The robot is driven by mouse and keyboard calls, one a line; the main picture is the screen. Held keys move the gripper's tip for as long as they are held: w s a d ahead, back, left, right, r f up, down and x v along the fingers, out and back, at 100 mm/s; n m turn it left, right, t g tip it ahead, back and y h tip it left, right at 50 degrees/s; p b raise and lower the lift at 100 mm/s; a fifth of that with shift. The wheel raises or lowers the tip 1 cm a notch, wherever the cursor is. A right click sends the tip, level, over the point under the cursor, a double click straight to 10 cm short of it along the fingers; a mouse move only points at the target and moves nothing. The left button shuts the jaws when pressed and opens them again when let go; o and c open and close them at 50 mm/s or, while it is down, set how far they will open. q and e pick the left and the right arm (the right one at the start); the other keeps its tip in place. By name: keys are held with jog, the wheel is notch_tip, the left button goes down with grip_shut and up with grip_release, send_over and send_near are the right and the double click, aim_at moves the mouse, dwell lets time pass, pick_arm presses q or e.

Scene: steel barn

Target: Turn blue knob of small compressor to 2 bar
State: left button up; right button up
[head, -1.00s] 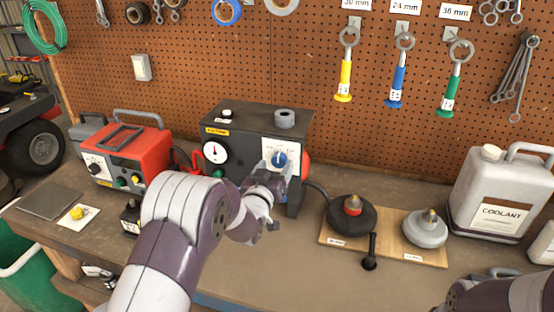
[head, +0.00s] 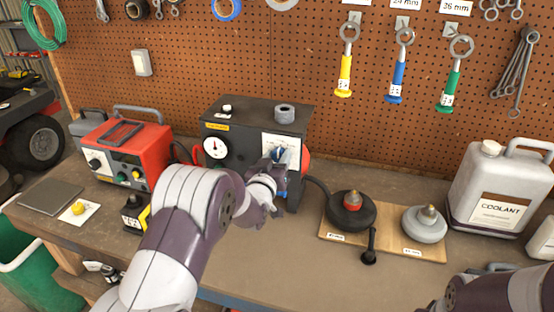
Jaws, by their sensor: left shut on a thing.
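The small compressor (head: 252,112) is a dark grey box at the back of the workbench. Its round white gauge (head: 215,148) is on the front left; the needle is too small to read exactly. The blue knob (head: 278,152) sits on a white dial plate (head: 292,141) at the front right. My left gripper (head: 281,157) is shut on the blue knob, and its fingers and wrist hide much of the knob and the lower dial. My right arm shows at the bottom right corner; its gripper is not in view.
A red power unit (head: 135,150) stands left of the compressor. A wooden board (head: 384,241) with two round fittings lies to the right, and a coolant jug (head: 500,188) stands beyond it. Wrenches hang on the pegboard (head: 310,60). The front middle of the bench is clear.

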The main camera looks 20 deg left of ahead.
pick_arm(q)
jog(key=n+b, duration=0.3)
jog(key=shift+f, duration=0.25)
jog(key=n+b, duration=0.2)
jog(key=n, duration=0.1)
jog(key=shift+r+n+b, duration=0.15)
jog(key=shift+n+b, duration=0.6)
jog(key=shift+n, duration=0.55)
jog(key=o, duration=1.1)
jog(key=shift+c, duration=0.2)
